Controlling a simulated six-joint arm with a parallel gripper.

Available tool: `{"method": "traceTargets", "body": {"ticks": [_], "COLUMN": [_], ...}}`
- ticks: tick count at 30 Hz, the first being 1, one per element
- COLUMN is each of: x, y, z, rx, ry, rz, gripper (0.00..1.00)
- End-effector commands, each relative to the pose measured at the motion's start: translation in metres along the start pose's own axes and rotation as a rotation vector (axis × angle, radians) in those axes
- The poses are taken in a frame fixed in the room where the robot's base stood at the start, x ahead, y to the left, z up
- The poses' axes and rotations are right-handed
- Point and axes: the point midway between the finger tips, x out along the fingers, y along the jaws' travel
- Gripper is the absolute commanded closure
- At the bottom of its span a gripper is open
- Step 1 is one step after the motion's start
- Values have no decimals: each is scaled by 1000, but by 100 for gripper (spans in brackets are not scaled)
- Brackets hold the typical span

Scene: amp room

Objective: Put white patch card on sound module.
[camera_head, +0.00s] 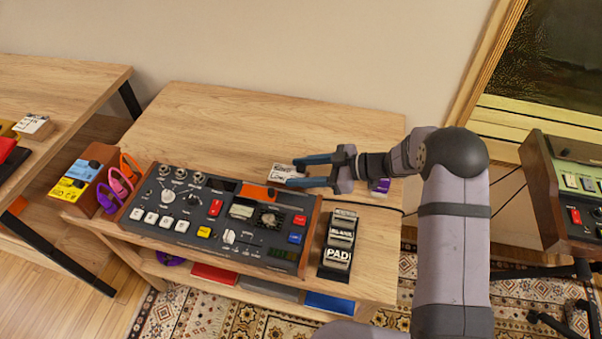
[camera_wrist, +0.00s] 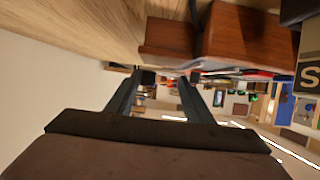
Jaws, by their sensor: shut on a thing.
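The white patch card (camera_head: 281,172) is a small pale card with dark print, at the tips of my gripper (camera_head: 298,171) in the head view. My gripper is shut on the card and holds it just behind the back right of the sound module. The sound module (camera_head: 218,224) is a dark grey console with wooden sides, knobs and coloured buttons on the wooden table. In the wrist view my two fingers (camera_wrist: 167,76) point forward; the card between them is hard to make out.
An orange card (camera_head: 257,191) lies on the module's back right part. A pedal labelled PAD (camera_head: 338,252) stands to its right. Headphone-like coloured loops (camera_head: 119,184) hang at the left. The back of the table (camera_head: 240,120) is clear.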

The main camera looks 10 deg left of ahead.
Motion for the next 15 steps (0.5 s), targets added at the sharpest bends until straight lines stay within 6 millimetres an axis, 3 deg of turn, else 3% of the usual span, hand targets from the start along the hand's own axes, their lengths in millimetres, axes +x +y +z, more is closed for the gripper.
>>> {"method": "traceTargets", "body": {"ticks": [4,15], "x": [4,6], "y": [0,0], "z": [10,13], "rx": [1,0], "ry": [1,0], "rz": [1,1], "gripper": [74,74]}}
